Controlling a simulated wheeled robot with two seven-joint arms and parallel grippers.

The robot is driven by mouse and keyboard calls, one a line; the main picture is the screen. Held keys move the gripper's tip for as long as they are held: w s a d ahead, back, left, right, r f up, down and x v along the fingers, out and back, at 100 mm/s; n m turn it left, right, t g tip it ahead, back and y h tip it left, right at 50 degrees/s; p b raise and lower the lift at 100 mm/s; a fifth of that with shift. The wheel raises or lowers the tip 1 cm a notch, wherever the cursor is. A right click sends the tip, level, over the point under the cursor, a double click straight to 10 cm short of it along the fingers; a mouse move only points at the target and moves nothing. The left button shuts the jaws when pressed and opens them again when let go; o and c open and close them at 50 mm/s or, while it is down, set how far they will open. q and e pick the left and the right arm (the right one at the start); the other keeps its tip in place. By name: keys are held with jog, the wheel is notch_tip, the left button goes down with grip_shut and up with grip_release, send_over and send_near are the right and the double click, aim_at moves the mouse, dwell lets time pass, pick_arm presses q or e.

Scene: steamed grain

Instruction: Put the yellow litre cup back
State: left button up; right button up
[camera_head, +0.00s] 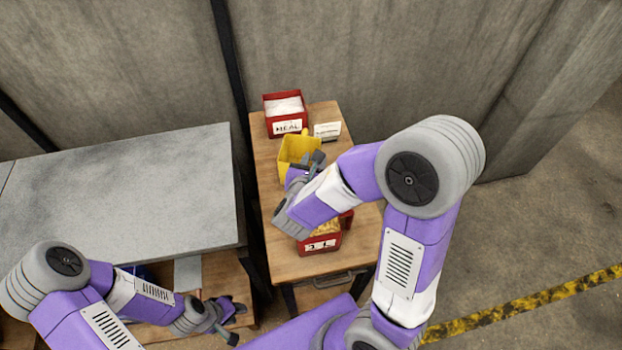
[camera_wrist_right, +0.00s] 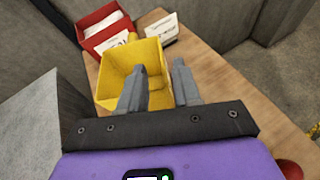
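The yellow litre cup (camera_head: 297,151), a square open-topped vessel, is on the small wooden table behind a red bin of yellow grain (camera_head: 320,242). In the right wrist view the cup (camera_wrist_right: 117,68) opens toward the camera. My right gripper (camera_head: 312,160) is at the cup's right side. In the wrist view its fingers (camera_wrist_right: 160,72) are apart, with the left one overlapping the cup. I cannot tell whether they touch it. My left gripper (camera_head: 233,322) is low at the left, away from the cup, with its fingers apart and nothing visible between them.
A red bin labelled MEAL (camera_head: 286,115) with white contents stands behind the cup, with a white card (camera_head: 327,131) to its right. My right arm partly covers the grain bin. A grey-topped bench (camera_head: 130,195) is left of the wooden table (camera_head: 278,263), across a narrow gap.

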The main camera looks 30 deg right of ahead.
jog(key=b+v, duration=0.4)
jog(key=v, duration=0.1)
jog(key=shift+s, duration=0.2)
dwell(0.4)
